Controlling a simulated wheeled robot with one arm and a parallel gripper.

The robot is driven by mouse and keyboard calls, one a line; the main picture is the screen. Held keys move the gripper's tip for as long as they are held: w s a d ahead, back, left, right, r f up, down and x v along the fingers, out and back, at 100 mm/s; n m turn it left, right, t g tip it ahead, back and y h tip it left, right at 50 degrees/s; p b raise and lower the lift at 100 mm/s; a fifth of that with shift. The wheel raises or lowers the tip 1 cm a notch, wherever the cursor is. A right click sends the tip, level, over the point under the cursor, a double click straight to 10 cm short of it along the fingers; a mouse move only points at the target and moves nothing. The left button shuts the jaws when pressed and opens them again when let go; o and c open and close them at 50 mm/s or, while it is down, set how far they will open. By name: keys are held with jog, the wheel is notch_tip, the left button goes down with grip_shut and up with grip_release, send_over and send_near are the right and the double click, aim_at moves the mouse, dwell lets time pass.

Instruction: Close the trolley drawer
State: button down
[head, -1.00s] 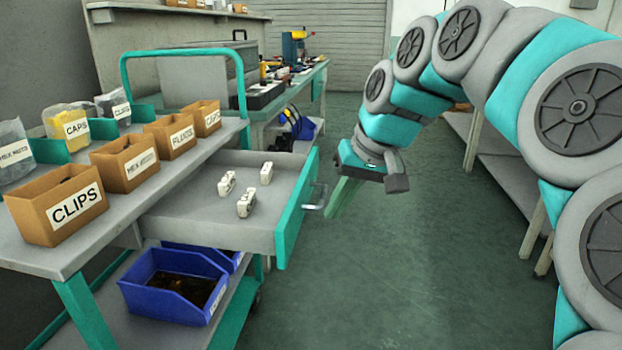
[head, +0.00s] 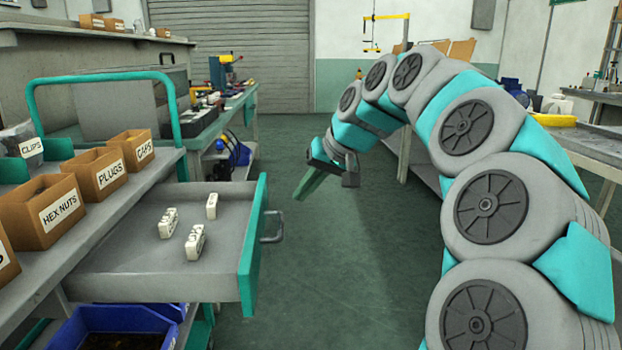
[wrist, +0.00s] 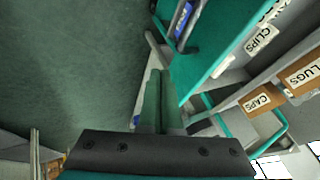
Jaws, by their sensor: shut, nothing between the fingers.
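The trolley drawer (head: 253,245) stands pulled out to the right of the trolley (head: 105,215). It has a grey tray, a teal front and a grey bar handle (head: 272,228) on that front. Several white parts (head: 196,241) lie inside. My gripper (head: 306,186) is to the right of the drawer front and beyond the handle, over the aisle, pointing down. Its green fingers (wrist: 161,100) are together with nothing between them. The teal drawer front (wrist: 210,60) also shows in the wrist view, right of the fingers. No contact with the drawer is visible.
Labelled cardboard boxes (head: 97,173) stand on the trolley top, with blue bins (head: 112,328) below. A workbench (head: 215,125) with tools stands behind the trolley. Other benches (head: 598,140) are at the right. The green floor (head: 335,265) between is clear.

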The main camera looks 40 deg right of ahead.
jog(key=w+a+f, duration=0.3)
jog(key=w+a, duration=0.1)
jog(key=shift+w, duration=0.15)
jog(key=shift+r, duration=0.1)
dwell(0.3)
jog(key=w+a+p, duration=0.1)
jog(key=w+a, duration=0.3)
jog(key=a, duration=0.3)
jog(key=w+a+p, duration=0.2)
jog(key=w+a, duration=0.3)
jog(key=a, duration=0.2)
jog(key=w+a+p, duration=0.1)
jog(key=w+a, duration=0.4)
jog(key=a, duration=0.2)
jog(key=shift+w+a, duration=0.15)
jog(key=shift+w, duration=0.1)
jog(key=shift+r, duration=0.1)
